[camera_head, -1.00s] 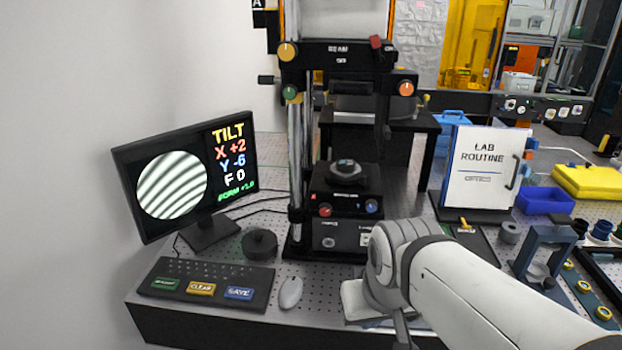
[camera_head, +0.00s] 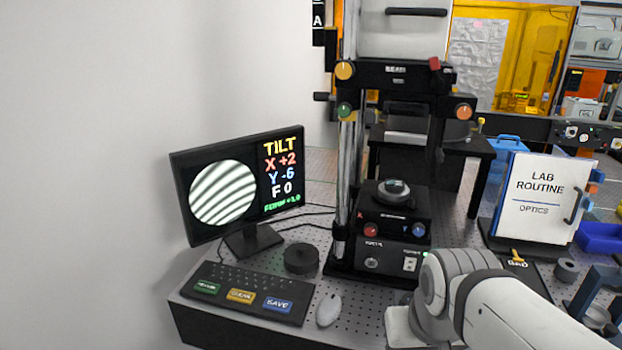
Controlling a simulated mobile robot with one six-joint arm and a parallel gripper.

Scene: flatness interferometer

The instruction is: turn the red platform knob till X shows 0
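The red platform knob (camera_head: 371,230) is on the left of the black platform's front face, under the round stage (camera_head: 393,190). A blue knob (camera_head: 418,230) sits to its right. The monitor (camera_head: 238,185) at left shows striped fringes and the readings X +2, Y -6, F 0. My arm comes in from the lower right, and its pale rounded wrist part is in front of and below the interferometer. My gripper's fingertips cannot be made out, so whether it is open or shut is hidden. Nothing is seen touching the red knob.
A keyboard (camera_head: 248,290) with coloured keys, a mouse (camera_head: 328,310) and a dark round puck (camera_head: 301,260) lie on the perforated table left of my arm. A "LAB ROUTINE" board (camera_head: 537,195) stands at right. Yellow, green and orange knobs sit higher on the column.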

